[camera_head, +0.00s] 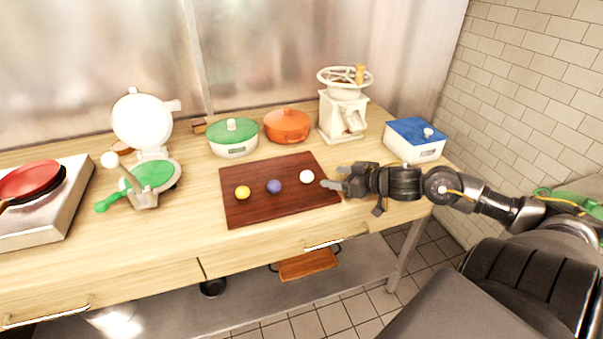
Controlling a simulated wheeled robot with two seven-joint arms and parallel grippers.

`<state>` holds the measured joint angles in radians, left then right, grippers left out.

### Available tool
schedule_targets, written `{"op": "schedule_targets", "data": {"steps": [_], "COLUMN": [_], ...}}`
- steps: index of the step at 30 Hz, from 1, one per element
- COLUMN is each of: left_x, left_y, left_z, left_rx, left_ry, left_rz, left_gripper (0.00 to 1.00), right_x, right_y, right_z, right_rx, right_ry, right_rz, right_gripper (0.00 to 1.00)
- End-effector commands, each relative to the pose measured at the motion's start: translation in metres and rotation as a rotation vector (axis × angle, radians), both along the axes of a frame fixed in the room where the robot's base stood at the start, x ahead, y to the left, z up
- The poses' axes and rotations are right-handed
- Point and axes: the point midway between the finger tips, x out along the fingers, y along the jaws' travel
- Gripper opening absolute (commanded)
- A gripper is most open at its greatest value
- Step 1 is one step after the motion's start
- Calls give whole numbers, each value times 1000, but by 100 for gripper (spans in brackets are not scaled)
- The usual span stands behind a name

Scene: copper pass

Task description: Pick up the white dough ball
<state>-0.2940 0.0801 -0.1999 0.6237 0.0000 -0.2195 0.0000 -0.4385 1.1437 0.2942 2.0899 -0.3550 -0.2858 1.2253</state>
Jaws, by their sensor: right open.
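The white dough ball (307,177) lies on the right part of a dark red-brown board (290,207) on the wooden counter. A blue-purple ball (274,186) and a yellow ball (243,192) lie to its left on the same board. My right gripper (328,178) reaches in from the right, its fingertips over the board's right edge. It is open and empty, just right of the white ball, with a small gap seeming to show between them. My left gripper is not in the picture.
A green-lidded pot (232,139), an orange pot (287,127) and a cream hand-wheel grinder (343,108) stand behind the board. A blue-lidded box (414,142) stands at right. An open green press (148,175) and a stove with a red pan (30,181) are at left.

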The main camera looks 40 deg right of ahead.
Motion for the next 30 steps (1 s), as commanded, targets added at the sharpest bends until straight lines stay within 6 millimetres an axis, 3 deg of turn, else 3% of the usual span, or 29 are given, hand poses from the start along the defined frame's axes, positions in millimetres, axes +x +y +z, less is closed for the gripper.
{"op": "schedule_targets", "data": {"steps": [9,19,30], "left_x": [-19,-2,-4], "left_y": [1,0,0], "left_z": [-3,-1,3], "left_rx": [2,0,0], "left_ry": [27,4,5], "left_rz": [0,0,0], "left_gripper": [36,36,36], "right_x": [25,49,62], "right_y": [5,10,11], "right_z": [-9,-20,-23], "right_rx": [1,1,1], "right_ry": [-4,-2,-2], "right_rz": [-1,-2,-3], "right_gripper": [60,60,60]}}
